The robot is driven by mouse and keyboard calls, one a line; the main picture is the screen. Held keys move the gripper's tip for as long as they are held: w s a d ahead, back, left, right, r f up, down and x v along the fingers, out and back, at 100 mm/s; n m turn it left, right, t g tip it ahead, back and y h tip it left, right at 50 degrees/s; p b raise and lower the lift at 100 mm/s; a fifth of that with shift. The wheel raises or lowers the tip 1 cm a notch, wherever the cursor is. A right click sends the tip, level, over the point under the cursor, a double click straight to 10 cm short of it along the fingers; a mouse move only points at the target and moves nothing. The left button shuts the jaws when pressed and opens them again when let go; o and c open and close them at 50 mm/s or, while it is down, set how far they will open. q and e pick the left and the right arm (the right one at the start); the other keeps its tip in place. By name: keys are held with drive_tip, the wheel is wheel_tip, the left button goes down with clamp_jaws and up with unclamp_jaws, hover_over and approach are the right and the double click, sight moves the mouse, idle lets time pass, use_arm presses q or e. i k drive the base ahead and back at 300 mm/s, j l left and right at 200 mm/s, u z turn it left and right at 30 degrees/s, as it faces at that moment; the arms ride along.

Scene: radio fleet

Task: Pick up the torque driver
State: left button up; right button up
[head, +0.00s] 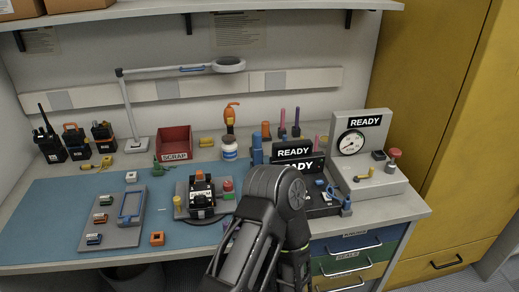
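An orange tool with a dark lower part (230,117) stands upright at the back of the bench, behind a white jar; it may be the torque driver, but it is too small to be sure. A small yellow and dark tool (105,163) lies at the left, near the radios. One of my arms (262,225) rises from the bottom centre and covers part of the bench front. Its gripper cannot be made out, and my other gripper is not in view. Nothing visible is held.
A fixture with a radio (201,194) stands at mid-bench, left of my arm. A grey tray (112,222), a red scrap bin (174,143), a lamp (137,143) and a gauge station (366,150) surround it. The blue mat (50,215) is bare at the left.

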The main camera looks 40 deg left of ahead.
sight(257, 149)
drive_tip(key=u, duration=1.45)
